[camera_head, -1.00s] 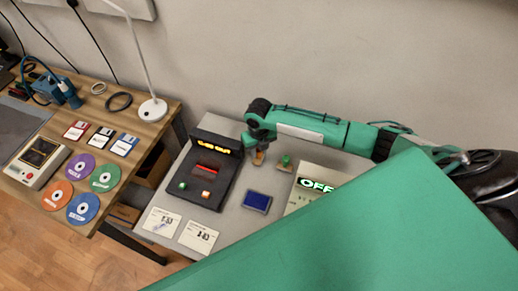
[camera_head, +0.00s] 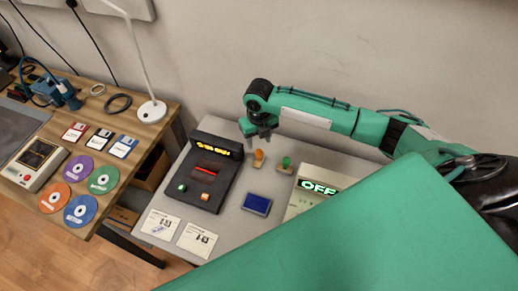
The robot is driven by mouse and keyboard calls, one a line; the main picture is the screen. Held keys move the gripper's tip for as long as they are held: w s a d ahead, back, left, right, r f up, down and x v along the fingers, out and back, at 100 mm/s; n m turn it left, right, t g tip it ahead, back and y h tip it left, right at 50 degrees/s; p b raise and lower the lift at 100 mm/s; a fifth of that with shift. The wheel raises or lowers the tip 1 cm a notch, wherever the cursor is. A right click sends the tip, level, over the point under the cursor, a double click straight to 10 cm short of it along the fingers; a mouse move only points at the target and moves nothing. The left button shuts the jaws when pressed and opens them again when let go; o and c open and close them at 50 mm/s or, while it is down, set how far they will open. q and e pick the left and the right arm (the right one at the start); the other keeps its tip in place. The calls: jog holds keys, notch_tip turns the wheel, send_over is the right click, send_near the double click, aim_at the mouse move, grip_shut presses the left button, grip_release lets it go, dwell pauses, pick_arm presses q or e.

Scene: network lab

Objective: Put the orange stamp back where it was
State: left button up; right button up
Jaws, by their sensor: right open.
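The orange stamp (camera_head: 259,157) stands upright on the grey table, behind the blue ink pad (camera_head: 257,204) and to the left of the green stamp (camera_head: 286,164). My right gripper (camera_head: 258,137) is above and just behind the orange stamp in the picture, pointing down, open and empty, apart from it. My left gripper is not in view.
A black device with a lit display (camera_head: 209,170) stands left of the stamps. A beige box reading OFF (camera_head: 317,187) stands to the right. Two printed cards (camera_head: 197,239) lie at the front. My large green body part covers the lower right.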

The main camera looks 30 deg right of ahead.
aim_at(259, 152)
jog(key=shift+r, duration=2.35)
jog(key=shift+f, duration=0.1)
